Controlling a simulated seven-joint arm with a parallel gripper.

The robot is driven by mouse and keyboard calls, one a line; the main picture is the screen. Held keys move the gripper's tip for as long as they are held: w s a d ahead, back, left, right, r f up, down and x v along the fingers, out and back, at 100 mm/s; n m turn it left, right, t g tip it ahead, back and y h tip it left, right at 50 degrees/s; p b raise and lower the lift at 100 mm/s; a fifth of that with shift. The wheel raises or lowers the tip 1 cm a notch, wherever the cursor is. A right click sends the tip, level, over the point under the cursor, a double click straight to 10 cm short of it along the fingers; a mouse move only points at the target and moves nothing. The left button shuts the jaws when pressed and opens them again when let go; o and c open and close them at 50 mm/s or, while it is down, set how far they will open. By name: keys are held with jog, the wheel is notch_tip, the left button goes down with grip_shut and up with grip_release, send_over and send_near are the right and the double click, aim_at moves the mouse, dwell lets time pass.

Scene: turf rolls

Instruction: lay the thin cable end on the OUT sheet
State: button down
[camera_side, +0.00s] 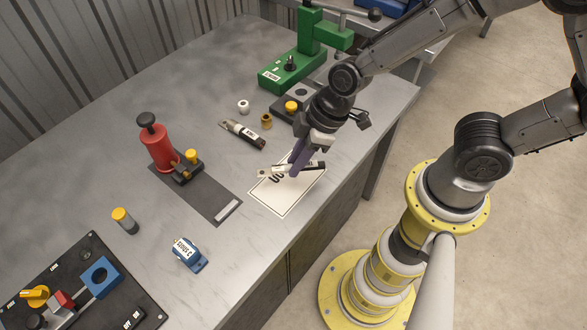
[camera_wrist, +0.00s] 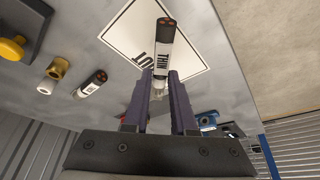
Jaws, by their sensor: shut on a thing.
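My gripper (camera_side: 297,168) is shut on the thin cable end (camera_side: 280,169), a short piece with a white label, a black end and a pale metal lug. In the wrist view the cable end (camera_wrist: 162,52) reads THIN and sits between the purple fingers (camera_wrist: 164,82). The OUT sheet (camera_side: 282,200), white with a thin dark border, lies flat on the bench under the cable end. The sheet also shows in the wrist view (camera_wrist: 125,42). I cannot tell whether the cable end touches the sheet.
Another cable end (camera_side: 243,133) lies behind the sheet, near a white ring (camera_side: 243,106) and a brass ring (camera_side: 266,121). A green press (camera_side: 291,70) stands at the back. A red tool (camera_side: 160,149) on a dark mat (camera_side: 205,198) and a blue block (camera_side: 188,254) stand left.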

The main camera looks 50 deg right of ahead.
jog(key=shift+w+a+f, duration=0.15)
jog(key=shift+w+f, duration=0.1)
jog(key=shift+f, duration=1.6)
jog(key=shift+f, duration=0.15)
jog(key=c, duration=0.7)
grip_release()
